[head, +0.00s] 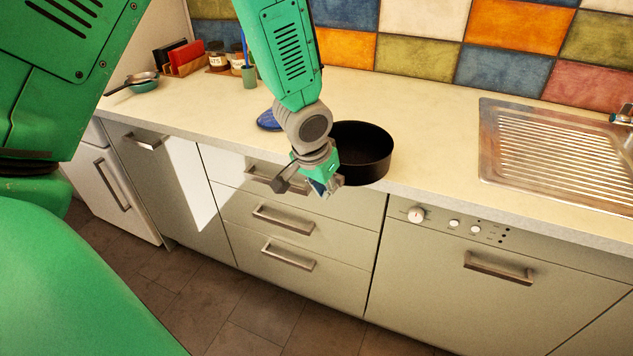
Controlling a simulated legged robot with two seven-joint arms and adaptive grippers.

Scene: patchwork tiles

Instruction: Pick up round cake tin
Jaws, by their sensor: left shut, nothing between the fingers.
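The round cake tin (372,153) is black and stands upright on the cream counter, close to its front edge. It looks empty from what shows of its inside. My left gripper (328,190) hangs in front of the tin's left side, at about the height of the counter edge, and hides part of the tin's wall. It is shut with nothing in it. I cannot tell whether it touches the tin. My right gripper is not in view.
A blue dish (269,120) lies left of my left forearm. A pan (143,82), jars (217,56) and a green cup (249,77) stand farther back left. A metal sink drainer (560,150) is at right. The counter (430,120) between tin and drainer is clear.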

